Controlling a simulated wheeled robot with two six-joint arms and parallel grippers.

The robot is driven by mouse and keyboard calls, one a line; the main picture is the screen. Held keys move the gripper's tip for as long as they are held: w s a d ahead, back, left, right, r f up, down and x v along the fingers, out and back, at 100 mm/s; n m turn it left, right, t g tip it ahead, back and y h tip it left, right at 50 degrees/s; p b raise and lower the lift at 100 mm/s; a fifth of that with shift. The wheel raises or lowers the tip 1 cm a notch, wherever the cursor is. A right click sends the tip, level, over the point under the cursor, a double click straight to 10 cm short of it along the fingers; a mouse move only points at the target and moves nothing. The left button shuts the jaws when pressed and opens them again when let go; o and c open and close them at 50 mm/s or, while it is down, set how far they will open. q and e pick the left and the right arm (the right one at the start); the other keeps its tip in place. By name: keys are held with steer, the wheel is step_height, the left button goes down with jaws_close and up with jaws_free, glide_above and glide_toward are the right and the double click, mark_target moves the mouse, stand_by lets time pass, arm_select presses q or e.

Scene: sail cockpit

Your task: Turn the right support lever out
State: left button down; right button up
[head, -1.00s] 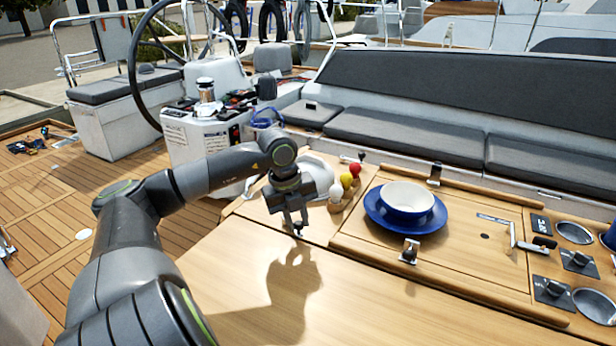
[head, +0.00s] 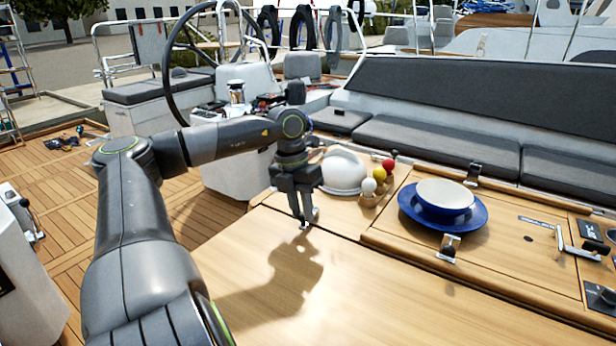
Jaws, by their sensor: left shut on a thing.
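My left gripper (head: 304,212) points down near the seam of the wooden table, left of the egg cups. It is shut on a small metal piece (head: 305,223) at its fingertips. I cannot tell whether this is the right support lever, as the fingers hide most of it. My right gripper is not in view. A metal latch (head: 448,248) stands at the near edge of the hatch panel, and another latch (head: 473,175) at its far edge. A handle with a dark grip (head: 585,248) lies at the right.
Egg cups with white, yellow and red tops (head: 378,181) and a white dome (head: 344,172) are close behind my gripper. The near table leaf (head: 370,300) is clear.

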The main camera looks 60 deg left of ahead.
arm_select(q)
steer(key=shift+s+a+m+b, duration=0.2)
steer(key=shift+a+m+b, duration=0.1)
steer(key=shift+a+m, duration=0.4)
steer(key=shift+d+r, duration=0.1)
steer(key=shift+d, duration=0.05)
steer(key=c, duration=1.3)
jaws_free()
steer(key=shift+o, duration=0.2)
steer(key=a+r+p, duration=0.3)
steer(key=r+p, duration=0.1)
steer(key=r, duration=1.3)
steer(key=shift+s+a, duration=0.2)
steer(key=shift+s, duration=0.1)
